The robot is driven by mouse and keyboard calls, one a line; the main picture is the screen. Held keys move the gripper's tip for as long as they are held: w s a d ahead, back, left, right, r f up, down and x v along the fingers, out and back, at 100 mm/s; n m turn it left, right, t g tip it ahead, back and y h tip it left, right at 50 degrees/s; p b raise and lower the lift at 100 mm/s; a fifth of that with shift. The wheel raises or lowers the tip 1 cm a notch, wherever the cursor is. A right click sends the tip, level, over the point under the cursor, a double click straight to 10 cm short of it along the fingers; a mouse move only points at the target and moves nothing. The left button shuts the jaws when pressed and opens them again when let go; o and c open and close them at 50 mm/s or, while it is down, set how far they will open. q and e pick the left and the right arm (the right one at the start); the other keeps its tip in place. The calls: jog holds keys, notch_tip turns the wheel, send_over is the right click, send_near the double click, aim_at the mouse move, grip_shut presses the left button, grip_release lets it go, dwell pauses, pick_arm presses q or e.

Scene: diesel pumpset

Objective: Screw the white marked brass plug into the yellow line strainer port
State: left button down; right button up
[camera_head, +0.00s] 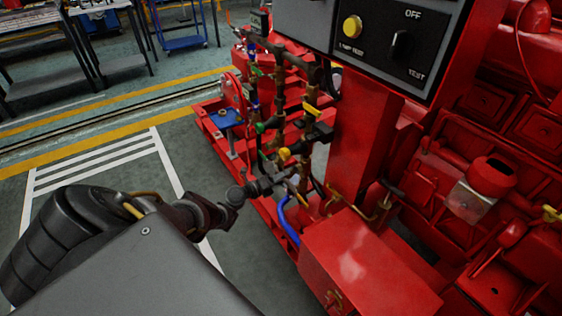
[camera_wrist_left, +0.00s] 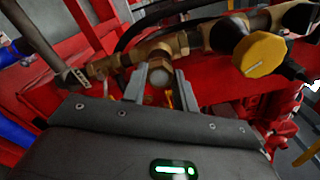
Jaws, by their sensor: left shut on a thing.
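In the left wrist view, my left gripper (camera_wrist_left: 161,88) is shut on the brass plug (camera_wrist_left: 160,75), whose pale, whitish end shows between the two grey fingers. The plug lies right at a brass fitting (camera_wrist_left: 157,50) on a brass pipe line. I cannot tell whether its thread is in a port. A yellow faceted cap (camera_wrist_left: 262,53) is on the same line, to the right of the fingers. In the head view, my left gripper (camera_head: 278,184) reaches in from the left to the pipework, under a small yellow cap (camera_head: 284,154). The plug is too small to make out there. My right gripper is not in view.
A red control cabinet (camera_head: 358,150) with a switch panel stands to the right of the pipework. A red box (camera_head: 365,262) is in front. A blue hose (camera_head: 288,222) hangs close to my gripper. Red engine parts fill the right. The floor at left is open.

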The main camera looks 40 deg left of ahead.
pick_arm(q)
jog(key=shift+b+x, duration=0.55)
jog(key=shift+x, duration=0.75)
dwell(0.5)
